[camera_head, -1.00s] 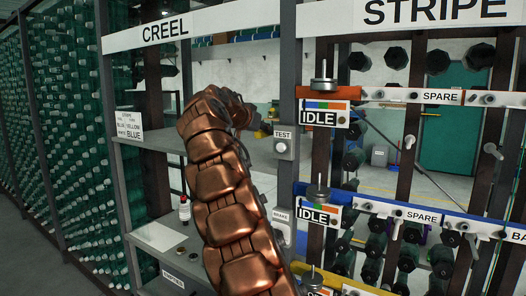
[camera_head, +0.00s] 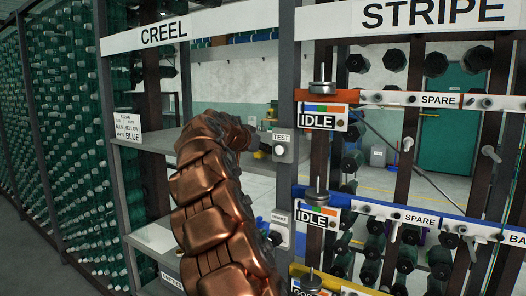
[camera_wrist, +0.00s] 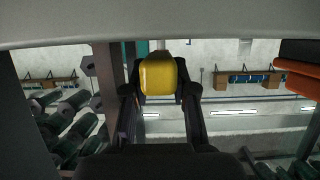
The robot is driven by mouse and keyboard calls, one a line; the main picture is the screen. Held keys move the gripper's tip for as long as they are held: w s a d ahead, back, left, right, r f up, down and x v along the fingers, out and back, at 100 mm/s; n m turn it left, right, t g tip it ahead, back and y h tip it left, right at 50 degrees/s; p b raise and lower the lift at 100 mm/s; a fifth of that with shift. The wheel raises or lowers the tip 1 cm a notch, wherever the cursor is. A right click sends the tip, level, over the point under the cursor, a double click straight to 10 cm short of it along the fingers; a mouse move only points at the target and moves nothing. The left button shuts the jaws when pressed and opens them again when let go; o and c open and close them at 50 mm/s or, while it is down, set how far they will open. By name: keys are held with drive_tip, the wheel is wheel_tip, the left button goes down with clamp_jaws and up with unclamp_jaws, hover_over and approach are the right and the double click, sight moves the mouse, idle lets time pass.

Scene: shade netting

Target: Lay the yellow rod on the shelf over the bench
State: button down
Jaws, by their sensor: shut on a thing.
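The yellow rod (camera_wrist: 158,77) shows end-on in the wrist view, between the two dark fingers of my gripper (camera_wrist: 160,92). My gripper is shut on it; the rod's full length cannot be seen. In the head view my copper arm hides most of the gripper, and only a small yellow patch shows beyond the arm's end. The grey shelf (camera_head: 150,142) is under the CREEL sign, partly behind my arm. The bench (camera_head: 152,238) is below it, its right part hidden by my arm. I cannot tell whether the rod touches the shelf.
A grey post (camera_head: 284,190) with TEST and BRAKE switches stands close right of my arm. Orange (camera_head: 385,98) and blue (camera_head: 400,212) rails with IDLE plates run right of it. A netted rack of spools (camera_head: 55,140) is at left.

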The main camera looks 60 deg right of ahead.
drive_tip(key=shift+s+f, duration=0.1)
drive_tip(key=shift+f, duration=0.35)
drive_tip(key=shift+f, duration=0.25)
drive_tip(key=c, duration=0.9)
unclamp_jaws()
drive_tip(key=shift+c, duration=0.2)
drive_tip(key=shift+r, duration=0.1)
drive_tip(key=shift+r, duration=0.2)
drive_tip(key=shift+a, duration=0.3)
drive_tip(key=b+v, duration=0.4)
drive_tip(key=v, duration=0.7)
drive_tip(key=shift+a, duration=0.2)
